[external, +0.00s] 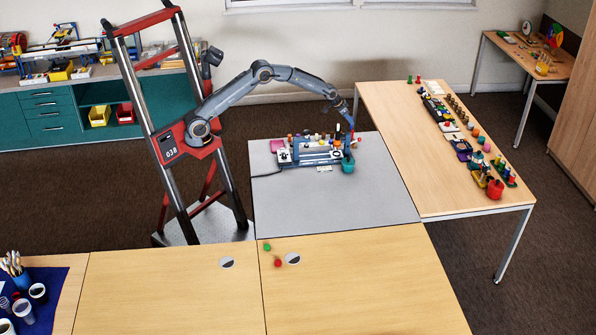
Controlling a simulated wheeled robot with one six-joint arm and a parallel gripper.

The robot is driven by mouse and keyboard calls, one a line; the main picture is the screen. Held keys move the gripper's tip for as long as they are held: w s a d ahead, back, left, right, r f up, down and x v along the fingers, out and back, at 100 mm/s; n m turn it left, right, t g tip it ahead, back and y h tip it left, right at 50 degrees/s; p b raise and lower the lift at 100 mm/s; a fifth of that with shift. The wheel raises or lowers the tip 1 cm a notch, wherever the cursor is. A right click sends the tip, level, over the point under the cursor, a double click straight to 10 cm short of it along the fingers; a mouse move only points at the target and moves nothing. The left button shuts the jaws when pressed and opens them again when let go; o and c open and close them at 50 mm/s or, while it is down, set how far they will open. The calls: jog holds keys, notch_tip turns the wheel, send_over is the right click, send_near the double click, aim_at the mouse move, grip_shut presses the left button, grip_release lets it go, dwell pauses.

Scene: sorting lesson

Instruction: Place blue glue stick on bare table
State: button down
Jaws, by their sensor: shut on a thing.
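My gripper (349,125) reaches over the grey-topped table (330,205) from the upper left. It is shut on a slim blue thing (349,137), which looks like the blue glue stick and points down. It hangs above or just behind a teal cup (348,164) at the right end of a blue-and-white apparatus. At this size I cannot tell whether the stick's lower end touches anything. The fingers are too small to see clearly.
The grey front is clear. A wooden table (400,125) at right has several small items along its right side. Green and red pieces (277,263) lie on the front table.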

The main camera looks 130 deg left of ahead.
jog(key=shift+f+p, duration=0.5)
jog(key=shift+f, duration=2.2)
jog(key=c, duration=1.8)
grip_release()
jog(key=shift+f, duration=0.15)
jog(key=v, duration=0.2)
jog(key=b+v, duration=0.1)
jog(key=v, duration=0.1)
jog(key=a+v, duration=0.1)
jog(key=v, duration=0.1)
jog(key=shift+w+d+r+b, duration=0.1)
jog(key=shift+w+r+b, duration=0.2)
jog(key=shift+r, duration=0.1)
jog(key=shift+v, duration=0.8)
jog(key=shift+c, duration=1.1)
